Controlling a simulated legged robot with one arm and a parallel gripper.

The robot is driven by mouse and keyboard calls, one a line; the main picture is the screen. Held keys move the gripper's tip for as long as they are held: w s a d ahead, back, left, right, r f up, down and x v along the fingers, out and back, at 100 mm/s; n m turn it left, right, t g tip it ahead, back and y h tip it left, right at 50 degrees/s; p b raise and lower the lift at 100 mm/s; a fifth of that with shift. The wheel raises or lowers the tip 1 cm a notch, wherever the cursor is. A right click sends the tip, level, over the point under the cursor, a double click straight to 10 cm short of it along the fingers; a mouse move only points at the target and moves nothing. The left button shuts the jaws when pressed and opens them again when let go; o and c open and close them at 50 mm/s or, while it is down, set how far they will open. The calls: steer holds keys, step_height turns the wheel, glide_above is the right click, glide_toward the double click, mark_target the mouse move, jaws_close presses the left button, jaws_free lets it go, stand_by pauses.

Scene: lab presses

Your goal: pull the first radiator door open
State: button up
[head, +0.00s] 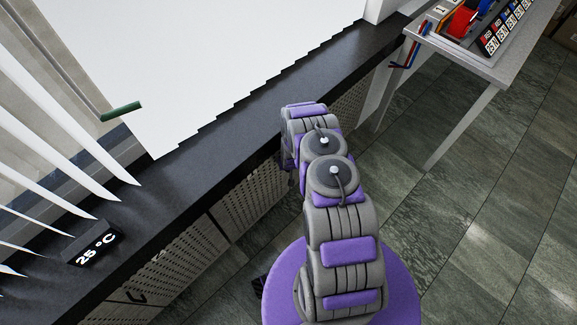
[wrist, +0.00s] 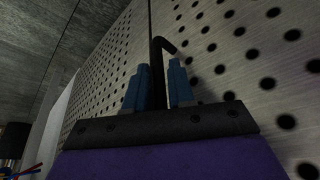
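Perforated grey radiator doors (head: 248,200) run below the dark sill in the head view. In the wrist view a perforated door panel (wrist: 215,50) fills the right side, with a vertical seam to its left. A black hooked handle (wrist: 163,43) stands out near the seam. My gripper (wrist: 159,72) has two blue fingers set apart, with the handle showing between them. The handle appears close to the left finger, with a gap on the right; contact cannot be told. In the head view my arm reaches to the doors and hides the fingers and this handle.
The black sill (head: 205,148) overhangs the doors, with a temperature display (head: 92,243) and white blinds (head: 60,125) at left. Another door's black handle (head: 135,297) shows at lower left. A white table (head: 485,62) stands at upper right. The tiled floor (head: 480,225) at right is clear.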

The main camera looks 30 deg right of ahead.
steer(key=shift+w, duration=0.1)
jaws_close()
stand_by(0.5)
